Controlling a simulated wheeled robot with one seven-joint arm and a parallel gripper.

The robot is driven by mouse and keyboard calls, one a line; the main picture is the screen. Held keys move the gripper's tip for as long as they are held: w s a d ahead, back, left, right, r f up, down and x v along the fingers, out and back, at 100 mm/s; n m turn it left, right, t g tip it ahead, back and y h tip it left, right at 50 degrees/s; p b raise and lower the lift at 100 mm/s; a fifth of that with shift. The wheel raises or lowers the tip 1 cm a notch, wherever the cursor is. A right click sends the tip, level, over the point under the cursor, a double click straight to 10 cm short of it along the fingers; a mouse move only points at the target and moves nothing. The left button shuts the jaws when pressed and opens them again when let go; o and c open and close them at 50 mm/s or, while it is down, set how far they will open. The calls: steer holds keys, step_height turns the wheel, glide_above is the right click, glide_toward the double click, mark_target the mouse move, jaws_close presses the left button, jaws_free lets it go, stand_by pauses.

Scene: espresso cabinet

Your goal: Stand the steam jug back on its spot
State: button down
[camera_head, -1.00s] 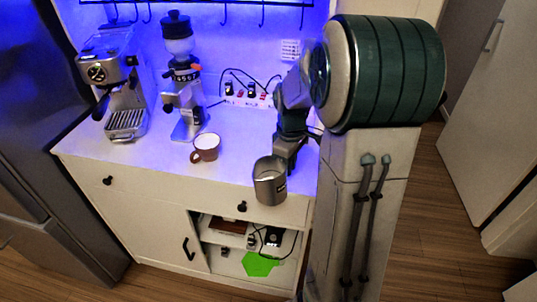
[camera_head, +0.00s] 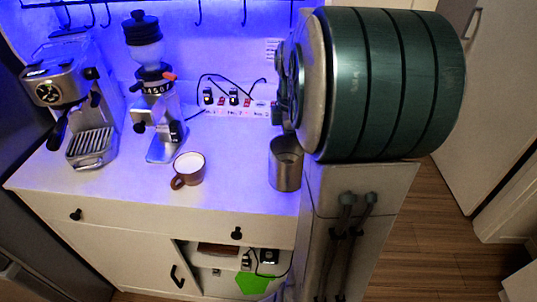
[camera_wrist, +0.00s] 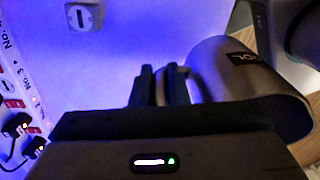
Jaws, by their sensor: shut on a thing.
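The steam jug (camera_head: 285,172) is a grey metal cup, upright at the right end of the white counter, beside my arm. Whether its base touches the counter cannot be told. In the wrist view the jug (camera_wrist: 236,72) lies right of the fingers, with a dark label on its side. My gripper (camera_wrist: 161,82) is shut on the jug's handle, which shows between the two dark fingers. In the head view the gripper is hidden behind my arm and the jug. No marked spot for the jug can be made out on the counter.
A brown cup (camera_head: 188,170) stands left of the jug. Further left are a grinder (camera_head: 158,105) and an espresso machine (camera_head: 85,115). A power strip (camera_head: 235,108) with cables runs along the back. A green hexagonal pad (camera_head: 253,284) lies in the open compartment below. Counter between cup and jug is clear.

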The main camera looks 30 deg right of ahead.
steer(key=w+f, duration=0.1)
steer(key=w, duration=0.1)
steer(key=w+f, duration=0.2)
steer(key=w, duration=0.1)
steer(key=w+a+f+p, duration=0.1)
steer(key=w, duration=0.2)
steer(key=shift+f, duration=0.4)
steer(key=shift+f+p, duration=0.3)
steer(key=shift+f, duration=1.7)
steer(key=shift+f, duration=0.2)
steer(key=c, duration=1.5)
jaws_free()
steer(key=shift+o, duration=0.5)
